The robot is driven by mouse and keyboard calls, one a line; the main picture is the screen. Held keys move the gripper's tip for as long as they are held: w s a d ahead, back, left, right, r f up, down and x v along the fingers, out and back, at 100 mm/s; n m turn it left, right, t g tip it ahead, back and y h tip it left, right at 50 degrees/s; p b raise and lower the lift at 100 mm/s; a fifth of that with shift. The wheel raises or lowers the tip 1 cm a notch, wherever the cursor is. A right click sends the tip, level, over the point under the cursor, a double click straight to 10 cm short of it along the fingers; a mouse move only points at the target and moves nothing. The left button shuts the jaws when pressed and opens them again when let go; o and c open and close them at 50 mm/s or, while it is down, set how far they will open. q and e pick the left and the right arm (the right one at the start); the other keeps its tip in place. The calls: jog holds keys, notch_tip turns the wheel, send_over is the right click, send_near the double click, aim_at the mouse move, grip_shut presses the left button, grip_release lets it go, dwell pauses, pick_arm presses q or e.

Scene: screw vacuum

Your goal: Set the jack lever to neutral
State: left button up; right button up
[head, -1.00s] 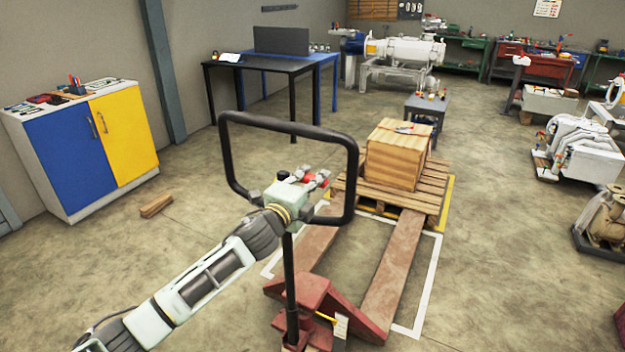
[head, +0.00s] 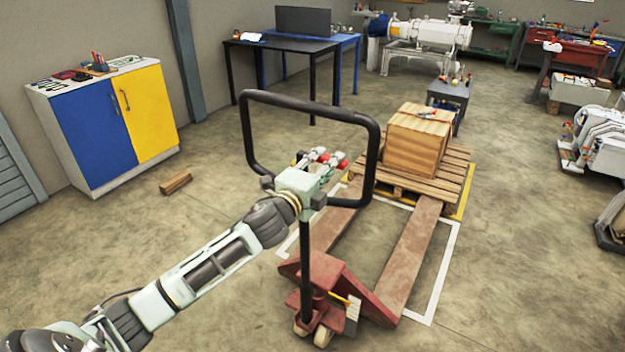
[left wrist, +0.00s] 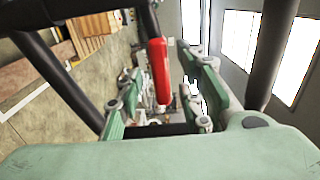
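The red pallet jack (head: 330,278) stands with its forks (head: 412,255) toward a pallet. Its black loop handle (head: 374,150) rises on a black post (head: 306,250). My left gripper (head: 328,158) is at the lower part of the loop, its fingers within the loop's outline. In the left wrist view my left gripper (left wrist: 164,98) is open, with green fingers on both sides. A red jack lever (left wrist: 158,68) shows between them, nearer the left finger. I cannot tell if a finger touches it. Its lower end is partly hidden. My right gripper is out of view.
A wooden crate (head: 418,140) sits on the pallet (head: 450,180) behind the forks. A blue and yellow cabinet (head: 96,140) and a wood block (head: 176,183) are at the left. Black handle bars pass close to the gripper. The floor around the jack is mostly clear.

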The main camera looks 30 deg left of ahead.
pick_arm(q)
jog(key=s, duration=0.9)
